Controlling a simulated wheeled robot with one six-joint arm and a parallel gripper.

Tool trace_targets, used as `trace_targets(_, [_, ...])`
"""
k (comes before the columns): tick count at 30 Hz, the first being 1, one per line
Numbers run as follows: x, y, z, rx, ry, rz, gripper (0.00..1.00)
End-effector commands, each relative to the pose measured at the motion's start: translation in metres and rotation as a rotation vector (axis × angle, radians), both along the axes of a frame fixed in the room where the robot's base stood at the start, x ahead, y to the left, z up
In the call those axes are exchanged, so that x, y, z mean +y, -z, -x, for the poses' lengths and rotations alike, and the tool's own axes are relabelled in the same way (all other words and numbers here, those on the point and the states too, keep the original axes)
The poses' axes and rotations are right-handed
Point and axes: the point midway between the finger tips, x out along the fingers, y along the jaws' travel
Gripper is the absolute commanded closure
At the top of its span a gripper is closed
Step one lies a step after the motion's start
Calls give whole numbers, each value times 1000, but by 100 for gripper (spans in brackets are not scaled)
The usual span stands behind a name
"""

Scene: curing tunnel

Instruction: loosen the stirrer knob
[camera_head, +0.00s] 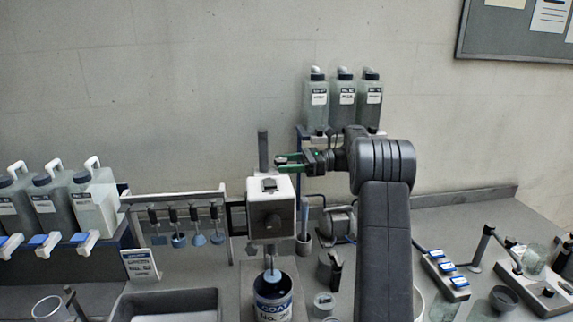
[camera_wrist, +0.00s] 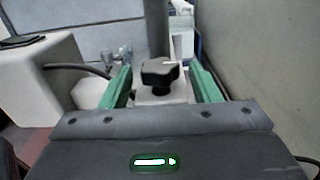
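The stirrer (camera_head: 270,207) is a white box-shaped head on a dark upright post (camera_head: 263,150), above a labelled can (camera_head: 272,297). In the wrist view the stirrer knob (camera_wrist: 160,72) is a dark lobed knob on a pale block in front of the post (camera_wrist: 157,30). My gripper (camera_head: 287,161) reaches in from the right, just above and behind the stirrer head. Its green fingers (camera_wrist: 162,84) are open. The knob shows between them with a gap on each side. In the head view I cannot make out this knob.
Blue stirring paddles (camera_head: 197,238) hang on a rack at left, beside large jugs (camera_head: 95,205). Several bottles (camera_head: 342,100) stand on a shelf behind my arm. A grey tray (camera_head: 165,305) lies at front left. The wall is close behind the stirrer.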

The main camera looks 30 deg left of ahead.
Motion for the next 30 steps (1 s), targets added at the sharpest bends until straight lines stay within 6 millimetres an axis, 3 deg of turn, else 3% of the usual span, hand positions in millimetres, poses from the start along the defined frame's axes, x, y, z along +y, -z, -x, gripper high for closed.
trace_targets(10, [-8,2,-8,1,1,1,44])
trace_targets(22, [-74,3,-65,-1,4,0,44])
trace_targets(24, [-78,-4,-69,1,2,1,44])
trace_targets(30, [-88,-2,-77,2,6,1,44])
